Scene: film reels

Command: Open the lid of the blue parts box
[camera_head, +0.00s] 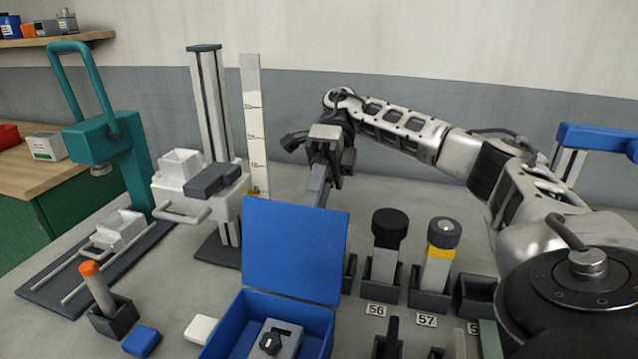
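The blue parts box (217,337) stands on the bench at the bottom centre, cut off by the lower edge of the picture. Its lid (295,250) stands raised, roughly upright at the back of the box, so the inside shows. A grey part with a black knob (275,339) lies in the box. My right gripper (317,188) is behind the lid and points down. Its fingertips are near the lid's top edge or hidden behind it; I cannot tell whether they touch it. The finger gap does not show. My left gripper is out of view.
A teal press (105,145) and a grey column stand (212,110) with a white ruler (252,130) are at the left. Socketed posts (387,240) stand right of the lid. An orange-tipped tool (97,285) and a small blue block (142,340) are left of the box.

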